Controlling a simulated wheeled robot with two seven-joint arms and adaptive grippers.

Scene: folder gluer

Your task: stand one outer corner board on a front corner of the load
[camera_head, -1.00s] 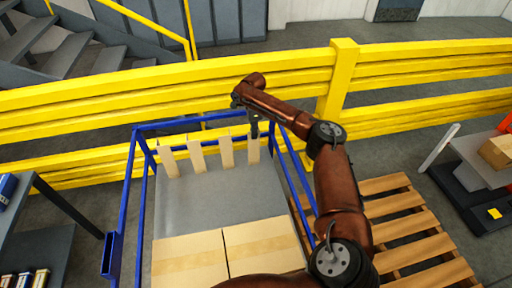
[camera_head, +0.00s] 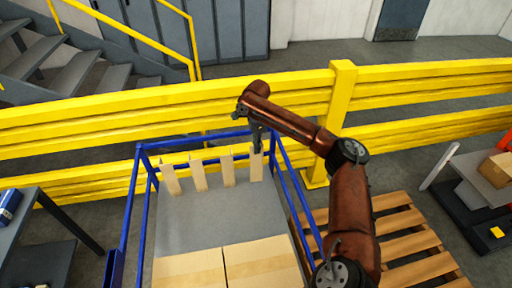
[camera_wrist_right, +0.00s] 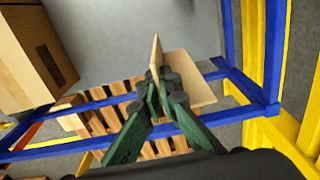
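Several tan corner boards stand in a row at the far end of the blue-framed cart (camera_head: 130,215); one of them is the second from the right (camera_head: 228,171). My right gripper (camera_head: 258,147) is at the top of the rightmost corner board (camera_head: 257,168). In the right wrist view, the green and black fingers (camera_wrist_right: 165,80) are close together on one flange of that board (camera_wrist_right: 196,82), and its other flange spreads to the right. The board still stands in line with the others. The load is not clearly identifiable. My left gripper is out of view.
Cartons (camera_head: 190,270) fill the near part of the cart. A wooden pallet (camera_head: 400,235) lies on the floor to the right, with no goods on its visible slats. A yellow guard rail (camera_head: 240,102) runs behind. A grey bench (camera_head: 45,215) stands at left.

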